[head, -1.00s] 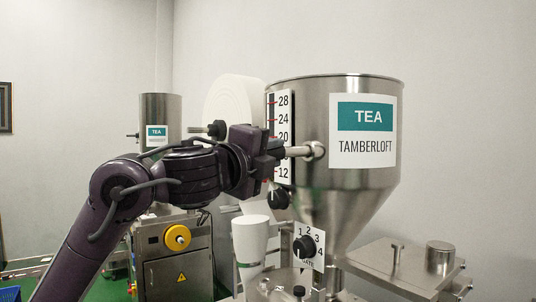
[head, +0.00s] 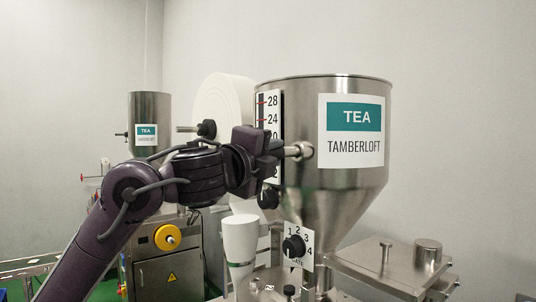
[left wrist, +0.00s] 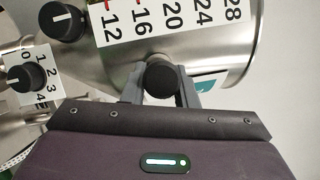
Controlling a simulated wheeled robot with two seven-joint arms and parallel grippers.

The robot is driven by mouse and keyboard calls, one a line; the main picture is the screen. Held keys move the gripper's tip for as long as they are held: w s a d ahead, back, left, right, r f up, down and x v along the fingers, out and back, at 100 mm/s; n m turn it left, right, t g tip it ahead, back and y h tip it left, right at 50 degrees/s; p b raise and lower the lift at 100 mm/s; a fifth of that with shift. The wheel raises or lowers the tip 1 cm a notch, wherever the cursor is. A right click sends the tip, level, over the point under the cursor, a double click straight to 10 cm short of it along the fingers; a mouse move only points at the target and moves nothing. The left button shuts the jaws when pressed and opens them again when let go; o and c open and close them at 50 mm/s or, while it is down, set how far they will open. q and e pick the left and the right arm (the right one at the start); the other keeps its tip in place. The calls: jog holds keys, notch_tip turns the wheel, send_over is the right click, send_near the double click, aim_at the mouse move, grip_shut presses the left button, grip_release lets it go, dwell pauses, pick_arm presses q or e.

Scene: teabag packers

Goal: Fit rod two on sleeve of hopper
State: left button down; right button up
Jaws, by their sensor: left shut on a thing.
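The steel hopper (head: 345,190) with the TEA TAMBERLOFT label stands right of centre in the head view. A short round metal piece (head: 299,151) sticks out of its left side; I cannot tell where the sleeve ends and the rod begins. My left gripper (head: 283,154) is at that piece, in front of the number scale (head: 268,112). In the left wrist view a round black knob (left wrist: 160,83) sits between the fingers of my left gripper (left wrist: 160,92), shut on the rod's end. The knob hides the rod behind it. My right gripper is out of view.
A black dial (head: 293,247) on a 1-to-4 plate is below the hopper. Another black knob (head: 268,199) is below the scale. A white roll (head: 222,108) and a second machine (head: 168,270) stand behind my left arm. A steel plate (head: 385,262) lies at the right.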

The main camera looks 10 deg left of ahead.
aim_at(284, 155)
pick_arm(q)
jog(key=shift+w+d+r+p, duration=0.1)
jog(key=shift+w+d+p, duration=0.25)
jog(key=shift+w+d, duration=1.05)
jog(key=c, duration=1.1)
grip_release()
jog(key=shift+o, duration=0.2)
jog(key=b+v, duration=0.3)
jog(key=v, duration=0.4)
jog(key=shift+d+b, duration=0.1)
jog(key=shift+b, duration=0.2)
jog(key=shift+s+a, duration=0.2)
jog(key=shift+s, duration=0.15)
